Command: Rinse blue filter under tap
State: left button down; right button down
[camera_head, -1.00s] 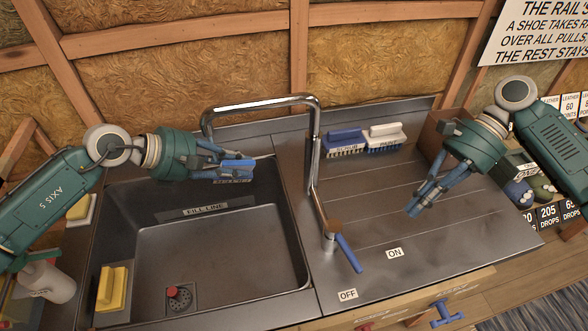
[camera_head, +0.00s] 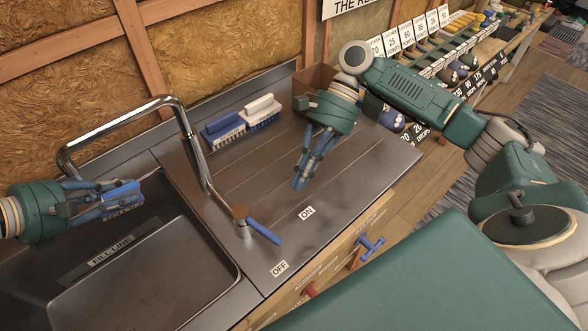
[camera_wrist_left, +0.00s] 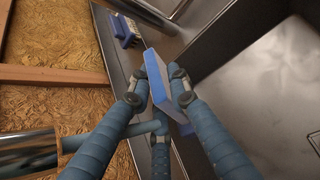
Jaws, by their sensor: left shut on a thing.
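The blue filter (camera_head: 121,192) is a small blue block, held in my left gripper (camera_head: 108,201) over the back of the sink (camera_head: 240,283). In the left wrist view the filter (camera_wrist_left: 157,78) sits between the blue fingers. The tap (camera_head: 190,140) arches over from the deck, its spout end coming down behind my left gripper. The tap's blue lever (camera_head: 264,232) points toward the front right, between the ON label (camera_head: 307,213) and the OFF label (camera_head: 280,268). My right gripper (camera_head: 302,180) points down above the drainboard. Its fingers look close together and no object shows in them.
A blue brush (camera_head: 224,128) and a white brush (camera_head: 262,110) stand at the back of the drainboard. A brown box (camera_head: 312,82) stands behind my right gripper. A blue handle (camera_head: 371,243) juts from the wooden front. The drainboard's middle is clear.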

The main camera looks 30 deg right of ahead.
aim_at(257, 227)
jog(key=x, duration=0.6)
jog(key=a, duration=0.1)
jog(key=s+a, duration=0.1)
jog(key=a, duration=0.1)
jog(key=shift+s, duration=0.15)
jog(key=shift+s+a, duration=0.1)
jog(key=shift+a, duration=0.35)
jog(key=shift+d, duration=0.1)
jog(key=shift+s+a+f+m+t, duration=0.1)
jog(key=shift+s+a+m+t, duration=0.1)
jog(key=shift+s+m+t, duration=0.25)
jog(key=shift+s+a, duration=0.25)
jog(key=shift+a, duration=0.15)
jog(key=shift+w, duration=0.1)
